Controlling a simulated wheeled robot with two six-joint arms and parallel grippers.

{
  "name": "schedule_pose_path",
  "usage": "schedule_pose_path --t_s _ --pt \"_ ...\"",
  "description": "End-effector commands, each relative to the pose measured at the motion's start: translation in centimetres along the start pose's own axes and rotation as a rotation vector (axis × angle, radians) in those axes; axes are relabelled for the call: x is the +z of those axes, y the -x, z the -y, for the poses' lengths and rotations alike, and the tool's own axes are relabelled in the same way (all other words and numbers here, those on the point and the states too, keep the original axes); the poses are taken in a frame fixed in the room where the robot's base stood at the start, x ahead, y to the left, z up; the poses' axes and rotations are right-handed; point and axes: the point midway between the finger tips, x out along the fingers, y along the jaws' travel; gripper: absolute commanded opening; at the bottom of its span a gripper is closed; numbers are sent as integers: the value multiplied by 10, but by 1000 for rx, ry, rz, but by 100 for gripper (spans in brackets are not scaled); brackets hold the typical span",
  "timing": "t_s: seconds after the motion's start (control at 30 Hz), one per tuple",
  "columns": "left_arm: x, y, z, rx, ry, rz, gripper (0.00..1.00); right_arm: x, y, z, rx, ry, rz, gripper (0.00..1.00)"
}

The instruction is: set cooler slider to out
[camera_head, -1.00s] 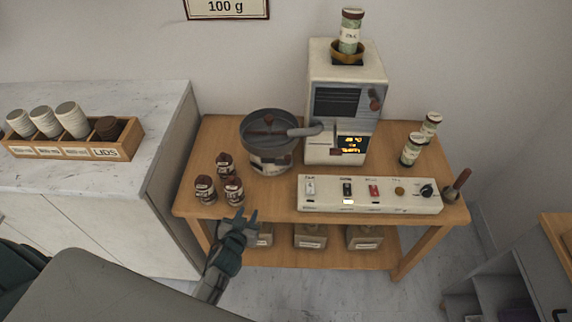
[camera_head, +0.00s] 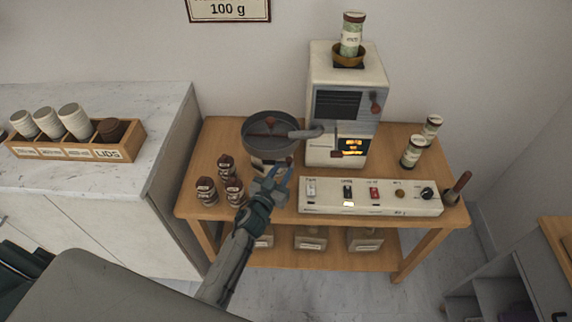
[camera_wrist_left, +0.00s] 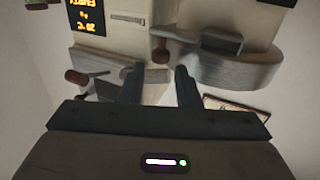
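My left gripper (camera_head: 279,174) is in front of the round dark cooling pan (camera_head: 255,130), above the table's front edge. Its two fingers (camera_wrist_left: 160,80) stand apart with nothing between them in the left wrist view. The pan also shows in that view as a grey round body (camera_wrist_left: 235,72). The pan sits left of the cream roaster (camera_head: 345,80). I cannot tell for sure which part is the cooler slider; the gripper hides part of the pan's base. The white control panel (camera_head: 420,203) has several switches whose labels are too small to read. My right gripper is out of view.
Several small brown-capped jars (camera_head: 205,190) stand at the table's left front. Two green-labelled jars (camera_head: 412,151) stand behind the panel. A brown-handled tool (camera_head: 459,187) is at its right end. Bins (camera_head: 310,239) sit on the lower shelf.

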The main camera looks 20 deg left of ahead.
Motion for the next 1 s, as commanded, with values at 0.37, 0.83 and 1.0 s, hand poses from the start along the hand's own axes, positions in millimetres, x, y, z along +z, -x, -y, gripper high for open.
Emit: schedule_pose_path --t_s 0.37,0.83,1.0 --pt "0 -35 0 -1 -1 1 30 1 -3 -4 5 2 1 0" --pt "0 -35 0 -1 0 1 0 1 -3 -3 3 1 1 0" --pt "0 -28 -3 0 2 3 0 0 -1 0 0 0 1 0"
